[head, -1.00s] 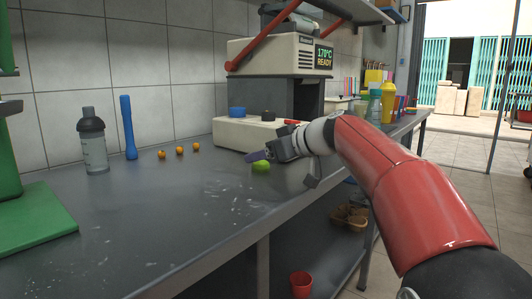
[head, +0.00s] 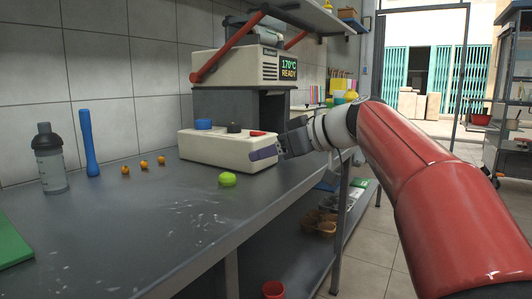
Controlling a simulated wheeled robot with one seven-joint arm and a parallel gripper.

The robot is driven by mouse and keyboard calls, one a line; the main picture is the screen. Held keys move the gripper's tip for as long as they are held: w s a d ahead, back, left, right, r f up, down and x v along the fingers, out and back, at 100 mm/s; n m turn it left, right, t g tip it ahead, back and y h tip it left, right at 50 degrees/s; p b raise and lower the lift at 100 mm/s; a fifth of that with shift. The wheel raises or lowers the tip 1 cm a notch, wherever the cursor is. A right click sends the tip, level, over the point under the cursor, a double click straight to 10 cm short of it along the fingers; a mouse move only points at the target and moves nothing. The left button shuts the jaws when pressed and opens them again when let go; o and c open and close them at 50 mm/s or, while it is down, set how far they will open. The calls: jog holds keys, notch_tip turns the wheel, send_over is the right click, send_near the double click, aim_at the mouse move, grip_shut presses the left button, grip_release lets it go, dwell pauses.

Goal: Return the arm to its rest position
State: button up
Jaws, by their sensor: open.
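My red arm reaches in from the right of the head view. My gripper (head: 265,153) is at its end, in front of the right part of the cream machine base (head: 215,150). Its purple fingers point left, above the grey counter. The jaws are open and I see nothing held in them. A green lime (head: 228,180) lies on the counter, below and left of the gripper and apart from it.
The press machine (head: 240,68) with a "170°C READY" display stands behind. A red cup (head: 273,289) is below the counter. Floor is free at right.

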jog(key=s+d+f+m+g+h+p, duration=0.1)
jog(key=s+d+f+m+h+p, duration=0.1)
jog(key=s+f, duration=0.5)
jog(key=s+d+f+m+g+h+p, duration=0.1)
jog(key=s+d+f+m+h+p, duration=0.2)
jog(key=s+f+m+h, duration=0.2)
jog(key=s+d+f+m+h+p, duration=0.2)
jog(key=s+f, duration=0.8)
jog(key=s, duration=0.6)
jog(key=shift+s+d+f+m+g+h, duration=0.25)
jog(key=shift+d+m+g+h, duration=0.15)
jog(key=shift+d+m+h, duration=0.4)
jog(key=shift+a, duration=0.15)
